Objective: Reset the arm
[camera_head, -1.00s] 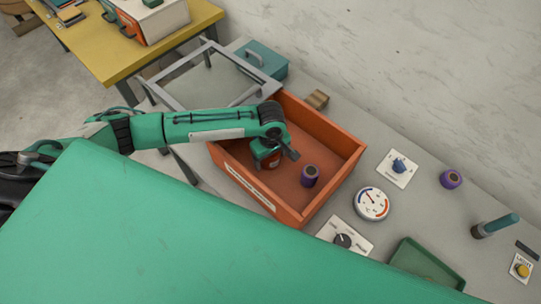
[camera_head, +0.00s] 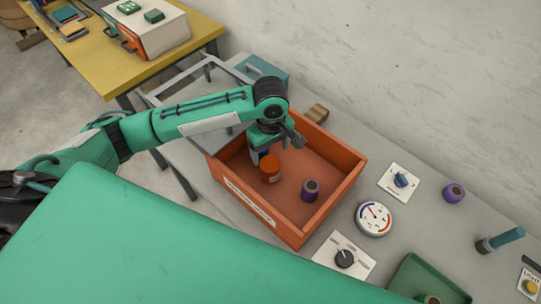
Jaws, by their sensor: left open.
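My left arm comes in from the left, and its gripper (camera_head: 266,148) hangs over the left part of an orange bin (camera_head: 322,215). The gripper is open. Below and just beside it, an orange-red spool (camera_head: 270,169) stands in the bin; I cannot tell whether the fingers touch it. A purple spool (camera_head: 310,189) stands in the bin to its right. My right gripper is not in view.
Right of the bin, the grey bench holds a blue-knob panel (camera_head: 400,181), a round gauge (camera_head: 375,219), a black-knob panel (camera_head: 344,258), another purple spool (camera_head: 454,193), a teal-handled lever (camera_head: 500,240) and a green tray (camera_head: 430,276). A wooden block (camera_head: 316,113) lies behind the bin.

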